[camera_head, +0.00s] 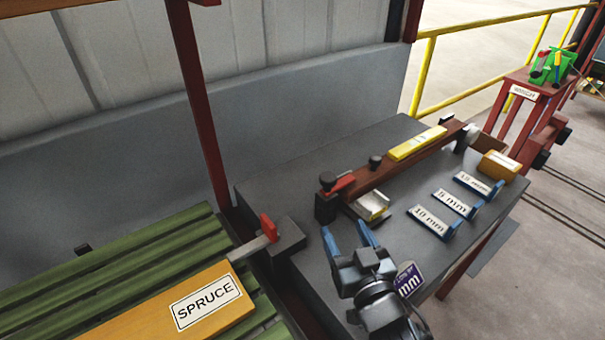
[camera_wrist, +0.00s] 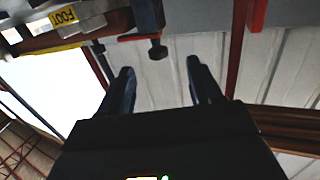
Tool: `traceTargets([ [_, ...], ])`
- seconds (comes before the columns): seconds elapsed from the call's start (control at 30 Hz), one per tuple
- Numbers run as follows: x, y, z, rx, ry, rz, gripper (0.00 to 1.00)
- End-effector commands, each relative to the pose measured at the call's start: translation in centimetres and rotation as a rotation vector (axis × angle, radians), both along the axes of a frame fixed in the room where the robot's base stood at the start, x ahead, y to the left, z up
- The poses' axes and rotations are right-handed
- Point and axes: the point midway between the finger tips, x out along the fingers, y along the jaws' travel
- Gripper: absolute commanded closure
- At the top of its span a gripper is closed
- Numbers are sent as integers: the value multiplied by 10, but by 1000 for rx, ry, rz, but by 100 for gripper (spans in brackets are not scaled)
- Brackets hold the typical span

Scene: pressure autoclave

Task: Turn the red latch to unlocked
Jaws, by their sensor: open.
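Two small red parts could be the red latch, and I cannot tell which it is. One red tab (camera_head: 268,227) stands upright at the end of a metal bar beside a dark block, left of my gripper. Another red piece (camera_head: 341,184) lies by a black knob at the near end of the brown rail. My gripper (camera_head: 347,236) is open and empty above the dark grey table, apart from both red parts. In the wrist view its two blue fingers (camera_wrist: 159,68) are spread with nothing between them. A black knob (camera_wrist: 157,50) shows beyond the fingertips.
The brown rail (camera_head: 405,165) carries a yellow block (camera_head: 417,143). Several blue-edged size labels (camera_head: 455,203) lie on the table (camera_head: 300,175) at right. A SPRUCE board (camera_head: 170,305) rests on green slats at left. A red post (camera_head: 203,105) rises behind the table.

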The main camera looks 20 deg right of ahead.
Motion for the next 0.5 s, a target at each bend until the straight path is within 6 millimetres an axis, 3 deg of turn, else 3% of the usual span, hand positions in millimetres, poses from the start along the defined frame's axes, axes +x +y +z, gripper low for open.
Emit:
traceTargets([
  [0.2, 44, -8, 16, -17, -31, -18, 36],
  [0.5, 72, -12, 25, -24, -43, -26, 36],
])
